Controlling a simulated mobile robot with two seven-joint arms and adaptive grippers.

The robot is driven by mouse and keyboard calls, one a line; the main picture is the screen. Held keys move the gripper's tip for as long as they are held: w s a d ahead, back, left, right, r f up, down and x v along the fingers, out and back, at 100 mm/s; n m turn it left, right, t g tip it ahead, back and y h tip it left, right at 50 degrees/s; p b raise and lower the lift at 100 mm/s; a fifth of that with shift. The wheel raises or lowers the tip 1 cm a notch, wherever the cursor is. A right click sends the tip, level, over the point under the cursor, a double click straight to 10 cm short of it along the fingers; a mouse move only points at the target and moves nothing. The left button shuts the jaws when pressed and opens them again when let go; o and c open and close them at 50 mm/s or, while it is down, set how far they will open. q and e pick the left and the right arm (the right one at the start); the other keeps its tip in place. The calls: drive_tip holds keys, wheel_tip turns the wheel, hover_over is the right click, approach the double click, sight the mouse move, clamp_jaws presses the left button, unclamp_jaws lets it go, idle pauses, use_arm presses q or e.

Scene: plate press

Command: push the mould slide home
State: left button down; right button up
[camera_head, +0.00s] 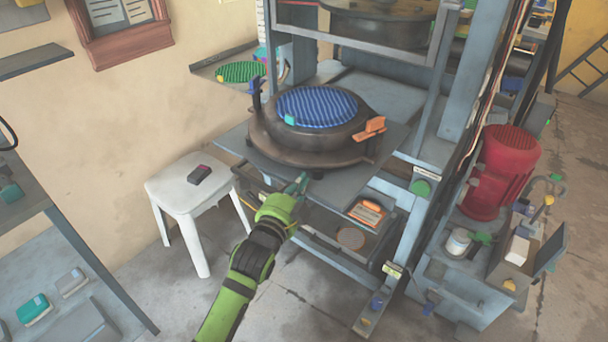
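The mould slide (232,138) is a flat grey plate that sticks out from the front of the press frame. On it sits a dark round mould (302,143) with a blue ribbed disc (316,107) on top and an orange block (370,128) at its right side. My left gripper (303,181) is at the front edge of the slide, just below the mould. Its fingers are small and dark here, and I cannot tell whether they are open or touch the edge. My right gripper is not in view.
A red motor (500,172) stands at the right. Press uprights (456,95) flank the slide. Shelves (62,285) are at the left. Floor in front is clear.

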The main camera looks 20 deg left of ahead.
use_arm(q)
drive_tip(key=shift+w+d, duration=0.1)
drive_tip(key=shift+w, duration=1.2)
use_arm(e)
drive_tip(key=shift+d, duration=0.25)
